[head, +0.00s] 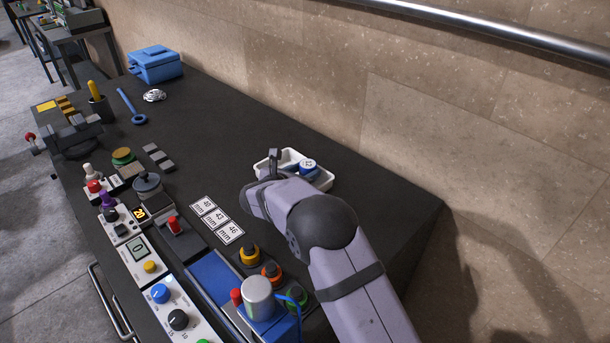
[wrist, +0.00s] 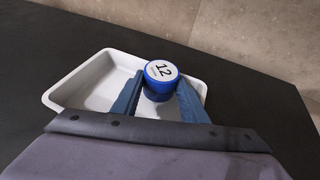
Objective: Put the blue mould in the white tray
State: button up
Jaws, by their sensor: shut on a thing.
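The blue mould (wrist: 161,75) is a short round blue piece with a white top marked 12. My gripper (wrist: 158,92) is shut on it, one finger on each side. In the wrist view the mould shows over the right part of the white tray (wrist: 78,77); I cannot tell whether it touches the floor of the tray. In the head view the mould (head: 308,165) shows at the right part of the white tray (head: 322,184), and my arm hides the tray's near side.
White cards with numbers (head: 217,220) lie left of my arm. Yellow, orange and green ringed pieces (head: 249,253) stand nearer. Control boxes line the left edge. A blue toolbox (head: 155,63) stands far back by the wall. The dark bench between toolbox and tray is clear.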

jog(key=shift+f, duration=0.75)
jog(key=shift+f, duration=0.1)
jog(key=shift+f, duration=0.15)
jog(key=o, duration=0.9)
jog(key=shift+s+a+r, duration=0.1)
jog(key=shift+r, duration=0.15)
jog(key=b+v, duration=0.2)
jog(key=v, duration=0.9)
jog(key=shift+s+a+r, duration=0.1)
jog(key=shift+s+a, duration=0.05)
jog(key=shift+s, duration=0.2)
